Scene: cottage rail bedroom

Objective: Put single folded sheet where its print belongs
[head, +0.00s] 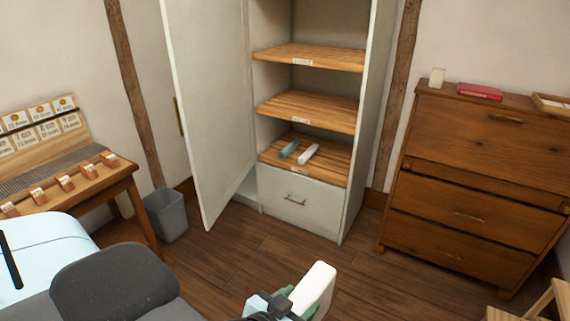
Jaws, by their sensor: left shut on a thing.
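My left gripper (283,303) is at the bottom centre, seen partly, shut on a white folded sheet (317,286). The sheet stands tilted up over the floor; no print can be made out on it. A greenish patch shows at its base by the fingers; I cannot tell what it is. The open wardrobe (351,185) ahead has wooden shelves with small labels, too small to read. Its lowest shelf (333,169) bears a teal folded piece (290,148) and a white one (308,153) side by side. The two shelves above look empty. My right gripper is out of view.
The wardrobe door (210,100) stands open to the left. A grey bin (166,214) stands beside a wooden desk (125,172) with cards and small blocks. A wooden dresser (475,190) at right bears a red book (480,91). The floor before the wardrobe is clear.

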